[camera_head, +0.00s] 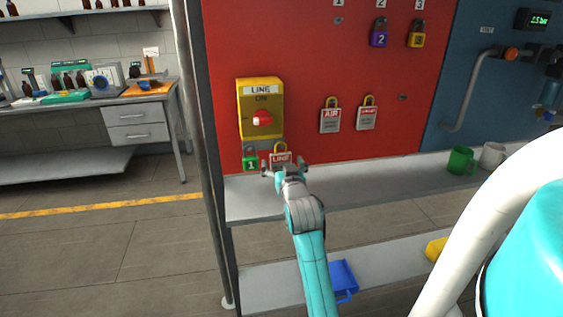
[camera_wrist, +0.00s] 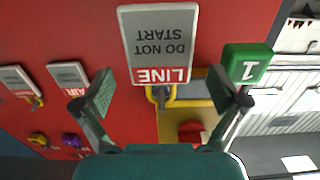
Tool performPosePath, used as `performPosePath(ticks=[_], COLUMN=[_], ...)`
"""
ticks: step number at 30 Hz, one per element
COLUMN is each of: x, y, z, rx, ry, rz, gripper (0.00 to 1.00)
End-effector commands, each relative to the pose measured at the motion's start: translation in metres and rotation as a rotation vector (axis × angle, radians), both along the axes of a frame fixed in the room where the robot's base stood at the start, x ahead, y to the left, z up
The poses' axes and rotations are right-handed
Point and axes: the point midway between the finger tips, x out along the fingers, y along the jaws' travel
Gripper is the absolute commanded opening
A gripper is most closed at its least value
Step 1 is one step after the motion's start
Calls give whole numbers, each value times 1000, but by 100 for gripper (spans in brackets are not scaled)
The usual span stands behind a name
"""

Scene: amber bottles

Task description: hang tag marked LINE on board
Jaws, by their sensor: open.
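The LINE tag (camera_head: 281,158) hangs at the lower edge of the yellow switch box (camera_head: 245,105) on the red board (camera_head: 340,60). In the wrist view, which is upside down, the tag (camera_wrist: 158,45) shows LINE and DO NOT START, with its yellow loop (camera_wrist: 154,97) at a grey hook. My gripper (camera_head: 286,170) is open in front of the tag. In the wrist view its fingers (camera_wrist: 160,95) stand apart on either side of the loop area, not visibly touching it. A green lock marked 1 (camera_head: 250,159) hangs left of the tag.
AIR tag (camera_head: 330,118) and another grey tag (camera_head: 367,116) hang to the right on the board. A purple lock (camera_head: 379,36) and a yellow lock (camera_head: 416,37) hang above. A shelf (camera_head: 350,185) juts below, with a green mug (camera_head: 461,160). A metal post (camera_head: 200,150) stands left.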

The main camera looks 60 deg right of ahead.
Motion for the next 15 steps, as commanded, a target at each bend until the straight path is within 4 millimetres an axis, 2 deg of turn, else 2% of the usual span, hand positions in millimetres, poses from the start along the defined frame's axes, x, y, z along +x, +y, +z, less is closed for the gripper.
performPosePath(ticks=[9,15], x=[-40,-60], y=[47,71], z=[-1,0], rx=[1,-1], ry=[0,-1], rz=[1,1], gripper=[97,97])
